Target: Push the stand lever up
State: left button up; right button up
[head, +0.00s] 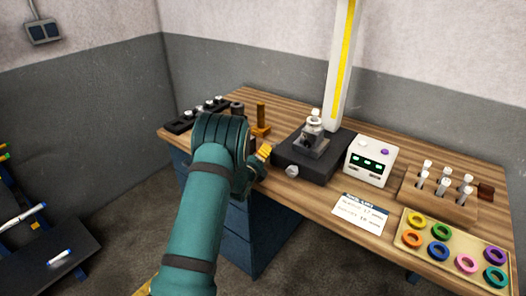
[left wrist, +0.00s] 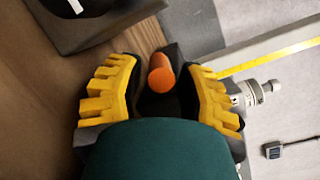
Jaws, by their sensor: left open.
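The stand has a black base (head: 308,158), a grey fixture (head: 312,134) on it and a tall white column (head: 341,65) with a yellow strip. In the left wrist view the column (left wrist: 262,48) is at the right. My left gripper (head: 262,157) is at the left side of the base, its yellow fingertips towards the stand. In the left wrist view it (left wrist: 158,80) is open, with an orange rounded grip (left wrist: 161,74) between its fingers. This seems to be the stand lever's end; contact cannot be told. The head view hides the lever. My right gripper is not in view.
A white display box (head: 370,162), a card (head: 361,214), a wooden holder with vials (head: 437,198) and a tray of coloured rings (head: 455,252) stand to the right. A brown post (head: 261,119) and a black rack (head: 197,114) are behind my arm.

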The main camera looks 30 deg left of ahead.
pick_arm(q)
jog(key=shift+w+a, duration=0.2)
jog(key=shift+w, duration=0.8)
grip_shut()
